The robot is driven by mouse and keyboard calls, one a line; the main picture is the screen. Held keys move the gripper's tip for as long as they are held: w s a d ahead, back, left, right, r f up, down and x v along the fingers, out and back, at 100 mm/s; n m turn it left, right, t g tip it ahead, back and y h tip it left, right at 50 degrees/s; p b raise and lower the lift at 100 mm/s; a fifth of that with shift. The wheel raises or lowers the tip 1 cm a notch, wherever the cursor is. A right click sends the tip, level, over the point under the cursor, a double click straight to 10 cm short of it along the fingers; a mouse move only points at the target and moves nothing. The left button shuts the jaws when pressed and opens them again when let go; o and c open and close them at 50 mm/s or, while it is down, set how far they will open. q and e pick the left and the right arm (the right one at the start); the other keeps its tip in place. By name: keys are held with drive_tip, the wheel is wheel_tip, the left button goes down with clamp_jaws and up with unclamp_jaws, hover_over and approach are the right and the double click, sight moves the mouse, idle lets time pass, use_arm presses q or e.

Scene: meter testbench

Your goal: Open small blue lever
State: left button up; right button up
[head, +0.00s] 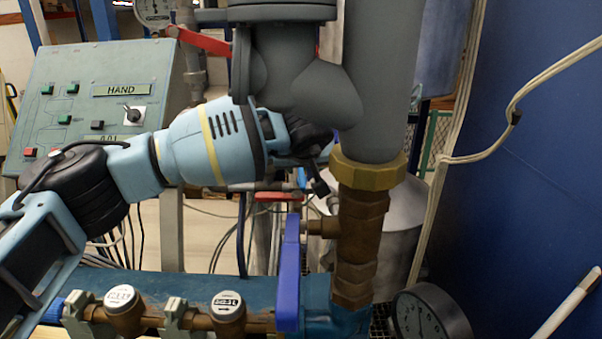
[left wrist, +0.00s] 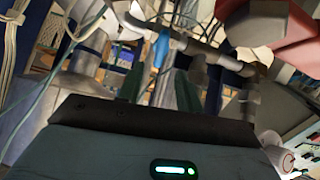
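A blue lever (head: 289,272) stands upright at the lower middle of the head view, beside the brass pipe fitting. My right gripper is in neither view.
A thick grey pipe (head: 383,80) with a brass nut (head: 367,172) stands close to my left gripper. Brass water meters (head: 228,308) line the bottom. A pressure gauge (head: 430,315) is at lower right. A control panel (head: 95,100) and a red lever (head: 204,41) are behind.

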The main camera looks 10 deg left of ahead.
sight(301, 174)
use_arm(q)
drive_tip(key=x, duration=0.7)
drive_tip(key=shift+b, duration=0.3)
clamp_jaws()
